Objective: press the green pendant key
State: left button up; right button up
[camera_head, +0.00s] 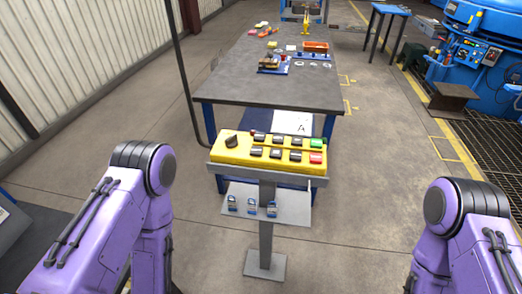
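A yellow pendant box (232,158) lies on a grey stand in the middle of the head view. Its green key (317,143) is at the right end of the back row. A red key (315,158) is just in front of it. Several black keys and a dark knob (231,141) fill the rest of the panel. Purple arm links of mine show at the lower left and lower right, both apart from the box. Neither gripper shows in this view.
The stand has a lower shelf (291,214) with several small blue padlock-like items and a foot plate (265,265). Blue machinery (460,60) stands at right. The floor beside the stand is clear.

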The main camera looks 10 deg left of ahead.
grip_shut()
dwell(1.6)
